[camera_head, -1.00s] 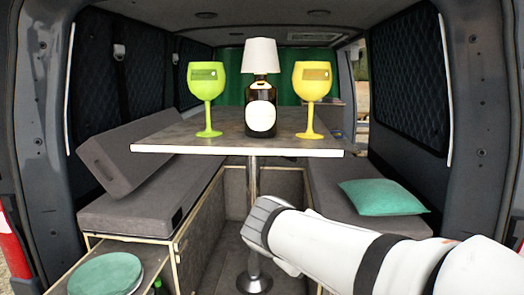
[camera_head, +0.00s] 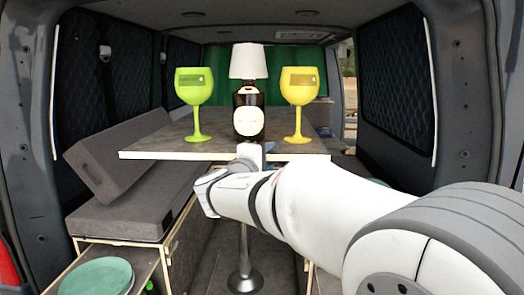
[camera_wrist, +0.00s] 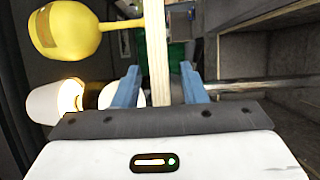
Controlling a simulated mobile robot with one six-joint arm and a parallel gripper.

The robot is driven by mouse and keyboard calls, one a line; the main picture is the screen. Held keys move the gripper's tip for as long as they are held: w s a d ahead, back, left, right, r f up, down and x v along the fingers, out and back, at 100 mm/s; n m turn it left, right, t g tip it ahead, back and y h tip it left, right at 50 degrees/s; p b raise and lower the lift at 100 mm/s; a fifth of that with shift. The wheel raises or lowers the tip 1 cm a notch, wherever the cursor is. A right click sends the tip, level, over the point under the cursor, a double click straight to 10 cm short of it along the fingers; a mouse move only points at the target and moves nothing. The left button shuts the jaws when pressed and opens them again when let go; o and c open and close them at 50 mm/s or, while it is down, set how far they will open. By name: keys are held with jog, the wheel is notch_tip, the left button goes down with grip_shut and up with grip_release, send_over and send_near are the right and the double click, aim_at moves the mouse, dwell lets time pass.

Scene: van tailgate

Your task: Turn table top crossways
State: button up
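The table top (camera_head: 165,154) is a grey board with a pale wooden edge, on a metal post (camera_head: 245,260) in the van. Its long front edge faces me. My gripper (camera_head: 250,150) is at the middle of that edge, partly hidden by my arm. In the wrist view my gripper (camera_wrist: 160,82) is open, with one blue finger on each side of the table top's edge (camera_wrist: 157,45). Small gaps show between the fingers and the edge.
A green goblet (camera_head: 194,87), a bottle lamp (camera_head: 249,115) with a white shade and a yellow goblet (camera_head: 299,87) stand upright on the table top. A grey cushion (camera_head: 115,155) leans on the left bench. A green round seat (camera_head: 97,277) is at lower left.

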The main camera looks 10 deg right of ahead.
jog(key=shift+x, duration=0.8)
jog(key=shift+s, duration=0.1)
jog(key=shift+c, duration=0.6)
grip_shut()
